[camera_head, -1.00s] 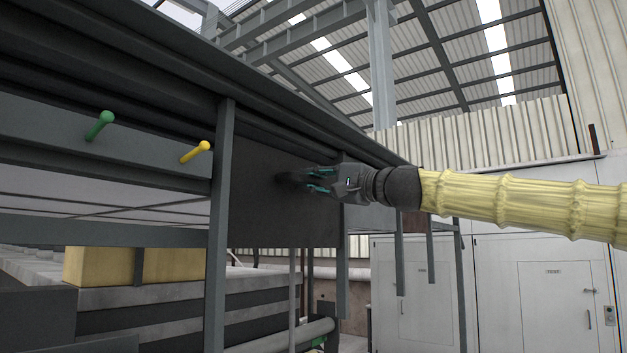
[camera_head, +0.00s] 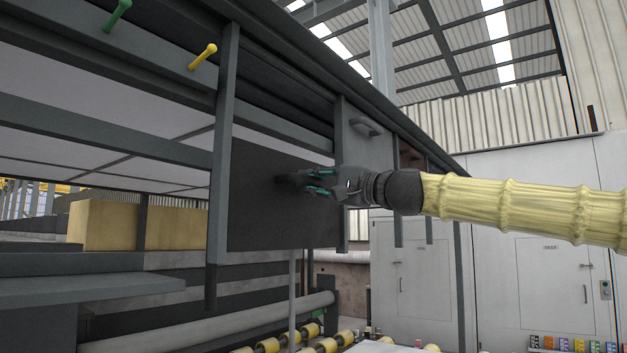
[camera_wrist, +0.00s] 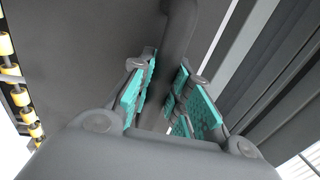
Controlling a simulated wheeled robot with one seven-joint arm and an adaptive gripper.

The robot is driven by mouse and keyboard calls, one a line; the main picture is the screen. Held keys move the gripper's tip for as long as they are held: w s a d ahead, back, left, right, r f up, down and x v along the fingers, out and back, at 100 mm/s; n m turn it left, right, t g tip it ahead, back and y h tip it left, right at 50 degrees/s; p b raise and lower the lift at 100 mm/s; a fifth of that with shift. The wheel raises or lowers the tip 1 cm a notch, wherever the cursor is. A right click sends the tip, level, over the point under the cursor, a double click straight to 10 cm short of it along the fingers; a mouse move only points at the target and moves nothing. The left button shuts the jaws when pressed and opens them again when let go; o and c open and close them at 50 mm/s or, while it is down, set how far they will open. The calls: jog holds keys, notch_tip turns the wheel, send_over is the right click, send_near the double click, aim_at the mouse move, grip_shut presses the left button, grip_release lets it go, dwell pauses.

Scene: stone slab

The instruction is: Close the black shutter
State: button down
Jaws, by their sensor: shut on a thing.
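The black shutter (camera_head: 262,215) is a dark flat panel hanging between grey posts in the head view. Its upper edge lies below the upper rail, with an open gap above it. My gripper (camera_head: 318,183) comes from the right and is at the shutter's dark handle. In the wrist view the handle (camera_wrist: 180,35) runs between my gripper's (camera_wrist: 168,98) teal-padded fingers, which are shut on it. The shutter face (camera_wrist: 90,55) fills the left of that view. The far end of the handle is partly hidden by the fingers in the head view.
A lighter grey shutter with its own handle (camera_head: 366,127) stands higher, just right. Green (camera_head: 118,14) and yellow (camera_head: 203,56) pegs stick out at upper left. Yellow rollers (camera_head: 268,346) lie below, and white cabinets (camera_head: 530,270) stand at right.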

jog(key=shift+a+f, duration=0.1)
jog(key=shift+f, duration=0.65)
jog(key=shift+f, duration=0.1)
jog(key=c, duration=1.7)
grip_release()
jog(key=o, duration=0.4)
jog(key=shift+s+d, duration=0.15)
jog(key=shift+d, duration=0.1)
jog(key=v, duration=1.1)
jog(key=shift+s+d, duration=0.15)
jog(key=shift+d, duration=0.1)
